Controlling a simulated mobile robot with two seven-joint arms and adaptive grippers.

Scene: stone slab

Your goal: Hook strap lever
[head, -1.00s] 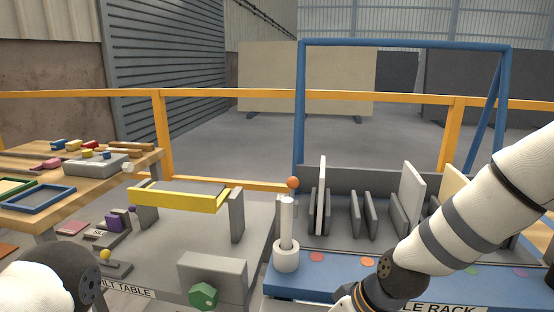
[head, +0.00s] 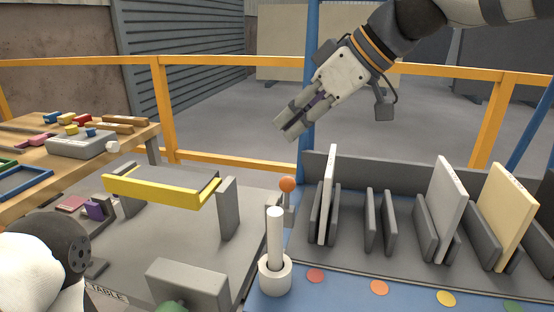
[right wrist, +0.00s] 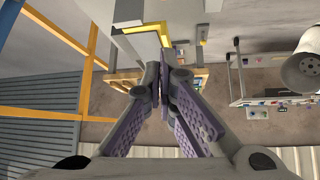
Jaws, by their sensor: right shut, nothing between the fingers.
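An orange ball knob (head: 287,184) tops a short grey stem, which I take to be the lever. It stands behind a white post (head: 275,237) that sits upright in a pale ring base. I cannot make out a strap or a hook. My right gripper (head: 290,125) is shut and empty, in the air above the knob and apart from it, pointing down-left. In the right wrist view its purple-padded fingers (right wrist: 164,72) meet at the tips. Only a white and dark part of my left arm shows at lower left; its gripper is out of view.
The tilt table with a yellow-edged plate (head: 165,191) stands at centre left. A rack with upright panels (head: 446,208) in slots is at right, behind coloured dots. A wooden bench (head: 130,135) holds blocks at far left. An orange rail (head: 220,158) and blue post rise behind.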

